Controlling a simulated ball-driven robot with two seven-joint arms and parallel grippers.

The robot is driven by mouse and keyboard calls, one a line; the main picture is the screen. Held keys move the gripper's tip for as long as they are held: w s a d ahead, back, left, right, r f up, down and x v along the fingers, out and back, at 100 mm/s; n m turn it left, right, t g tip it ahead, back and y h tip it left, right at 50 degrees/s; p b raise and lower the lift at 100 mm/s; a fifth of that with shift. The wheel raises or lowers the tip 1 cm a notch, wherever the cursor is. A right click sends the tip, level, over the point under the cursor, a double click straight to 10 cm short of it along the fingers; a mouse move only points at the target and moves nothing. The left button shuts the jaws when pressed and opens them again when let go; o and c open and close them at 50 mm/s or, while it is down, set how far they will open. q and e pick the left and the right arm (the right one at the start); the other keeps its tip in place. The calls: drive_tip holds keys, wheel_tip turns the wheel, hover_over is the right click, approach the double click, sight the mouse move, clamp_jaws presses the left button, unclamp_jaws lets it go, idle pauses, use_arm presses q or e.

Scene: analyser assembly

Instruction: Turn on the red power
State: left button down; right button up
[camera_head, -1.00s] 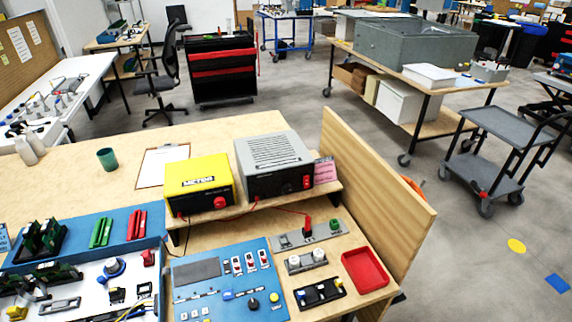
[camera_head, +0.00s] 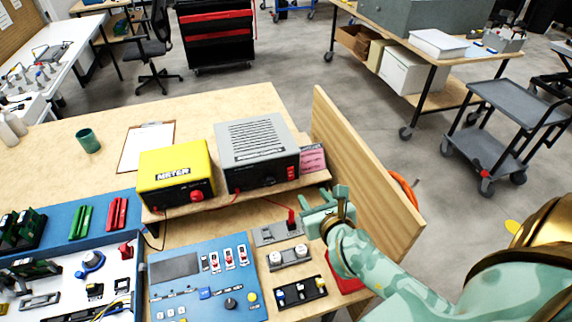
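The grey power supply box (camera_head: 257,152) stands on the raised wooden shelf, with small red switch parts (camera_head: 292,173) at the right end of its front. A red upright piece (camera_head: 291,216) stands on a grey plate (camera_head: 266,235) on the table below. My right gripper (camera_head: 308,212) reaches in from the right, just right of the red piece and below the box's right corner. Its fingers look apart with nothing between them, and it seems to touch neither. It hides the plate's right end. My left gripper is not in view.
The yellow meter (camera_head: 175,174) stands left of the box. A wooden side panel (camera_head: 365,165) rises behind my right arm. A blue control panel (camera_head: 190,290), a black switch strip (camera_head: 300,291) and a partly covered red tray (camera_head: 341,279) lie in front.

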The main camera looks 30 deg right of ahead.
drive_tip(key=b, duration=0.3)
approach(291, 172)
drive_tip(key=shift+m+g, duration=0.3)
drive_tip(key=shift+m, duration=0.1)
drive_tip(key=x, duration=0.6)
drive_tip(key=shift+w+r, duration=0.15)
drive_tip(key=shift+w, duration=0.3)
drive_tip(key=shift+w+d, duration=0.2)
drive_tip(key=shift+w, duration=0.3)
clamp_jaws()
